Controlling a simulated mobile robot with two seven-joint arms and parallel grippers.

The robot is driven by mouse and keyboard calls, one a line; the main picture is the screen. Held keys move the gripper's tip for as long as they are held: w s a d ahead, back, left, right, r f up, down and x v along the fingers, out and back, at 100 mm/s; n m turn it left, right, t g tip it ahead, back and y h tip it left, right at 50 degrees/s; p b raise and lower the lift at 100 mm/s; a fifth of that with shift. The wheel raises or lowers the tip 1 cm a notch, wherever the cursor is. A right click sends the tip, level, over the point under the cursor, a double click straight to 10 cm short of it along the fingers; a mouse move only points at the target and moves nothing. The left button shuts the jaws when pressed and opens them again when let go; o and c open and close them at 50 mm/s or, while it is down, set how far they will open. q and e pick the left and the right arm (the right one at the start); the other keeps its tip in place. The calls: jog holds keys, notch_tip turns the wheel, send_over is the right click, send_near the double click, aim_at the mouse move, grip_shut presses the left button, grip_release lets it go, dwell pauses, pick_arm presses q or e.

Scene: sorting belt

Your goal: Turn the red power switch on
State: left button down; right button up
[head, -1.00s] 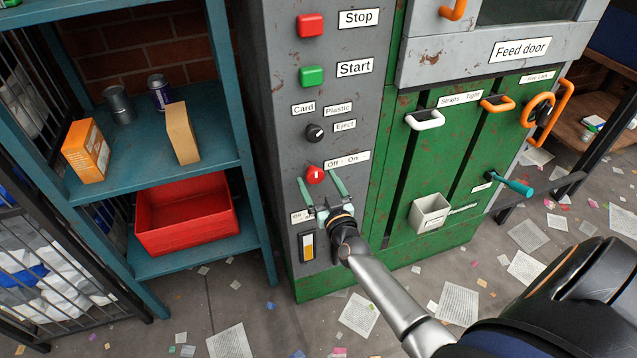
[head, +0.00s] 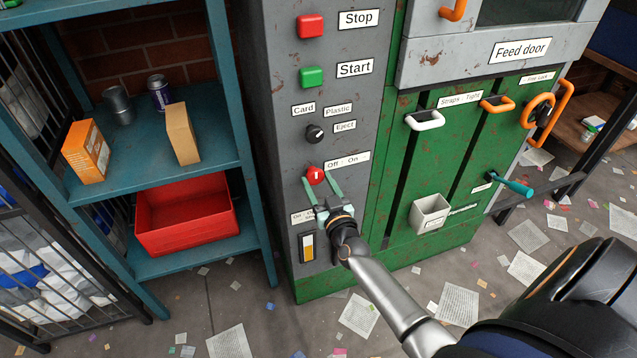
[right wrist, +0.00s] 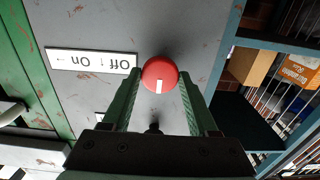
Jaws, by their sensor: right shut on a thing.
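The red power switch (head: 315,175) is a round knob with a white mark on the grey panel, beside the "Off On" label (head: 348,160). In the right wrist view the label reads upside down, and the knob (right wrist: 160,74) has its white mark towards the picture's bottom, which is up on the panel, the Off direction. My right gripper (head: 320,180) has its two green fingers on either side of the knob and is shut on it; it also shows in the right wrist view (right wrist: 160,85). My left gripper is not in view.
Above on the panel are a black eject knob (head: 314,134), a green start button (head: 313,76) and a red stop button (head: 311,25). A yellow rocker (head: 307,246) is below. A teal shelf (head: 190,257) with a red bin (head: 190,238) stands left.

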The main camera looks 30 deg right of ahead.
jog(key=m, duration=0.9)
jog(key=shift+f, duration=0.1)
jog(key=m+b, duration=0.1)
jog(key=m, duration=0.6)
jog(key=shift+m+b, duration=0.3)
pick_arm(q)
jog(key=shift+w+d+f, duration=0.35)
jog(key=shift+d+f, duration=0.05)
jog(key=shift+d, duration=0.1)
pick_arm(e)
jog(key=shift+m, duration=0.6)
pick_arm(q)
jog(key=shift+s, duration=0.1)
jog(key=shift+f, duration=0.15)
pick_arm(e)
jog(key=o, duration=1.4)
